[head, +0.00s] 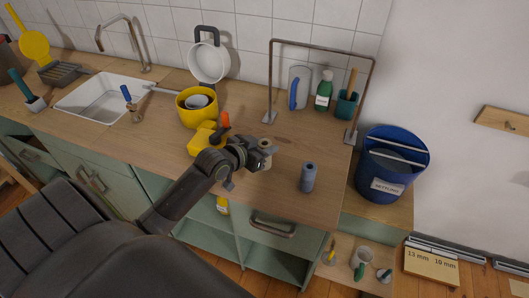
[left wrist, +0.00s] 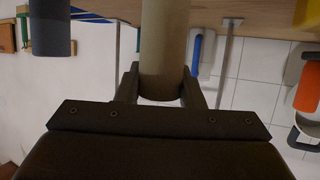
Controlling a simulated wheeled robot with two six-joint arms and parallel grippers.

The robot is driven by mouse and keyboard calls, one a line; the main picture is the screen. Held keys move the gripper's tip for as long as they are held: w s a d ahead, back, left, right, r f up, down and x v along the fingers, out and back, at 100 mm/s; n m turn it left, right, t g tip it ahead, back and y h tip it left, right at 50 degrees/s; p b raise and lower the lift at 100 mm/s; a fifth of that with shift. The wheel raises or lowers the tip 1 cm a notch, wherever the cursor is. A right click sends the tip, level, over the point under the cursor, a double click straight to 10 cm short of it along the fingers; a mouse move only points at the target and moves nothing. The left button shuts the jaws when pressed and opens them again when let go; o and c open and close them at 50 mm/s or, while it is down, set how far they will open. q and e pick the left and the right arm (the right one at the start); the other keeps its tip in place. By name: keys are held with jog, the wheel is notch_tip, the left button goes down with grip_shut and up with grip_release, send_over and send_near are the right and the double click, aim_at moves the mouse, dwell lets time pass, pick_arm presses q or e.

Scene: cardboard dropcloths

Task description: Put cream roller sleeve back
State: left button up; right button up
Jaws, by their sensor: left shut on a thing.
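The cream roller sleeve (left wrist: 163,45) is between the fingers of my left gripper (left wrist: 160,88) in the left wrist view. In the head view my left gripper (head: 260,153) is over the wooden counter, shut on the cream sleeve (head: 267,146), which is partly hidden by the gripper. The sleeve looks roughly upright; I cannot tell whether it touches the counter. A blue-grey sleeve (head: 308,177) stands upright on the counter to the right, apart from the gripper. It also shows in the left wrist view (left wrist: 51,28). My right gripper is not in view.
A yellow pot (head: 187,112) and a yellow object (head: 200,142) stand left of the gripper. A metal frame (head: 320,44), green bottle (head: 324,92) and teal cup (head: 346,106) are behind. A blue bucket (head: 378,188) is right. The counter's front right is mostly clear.

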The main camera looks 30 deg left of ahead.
pick_arm(q)
jog(key=shift+f, duration=1.35)
jog(key=shift+f, duration=0.1)
jog(key=o, duration=1)
jog(key=shift+r, duration=0.2)
jog(key=shift+s, duration=0.35)
jog(key=v, duration=1.1)
jog(key=shift+s+r, duration=0.15)
jog(key=shift+r, duration=0.05)
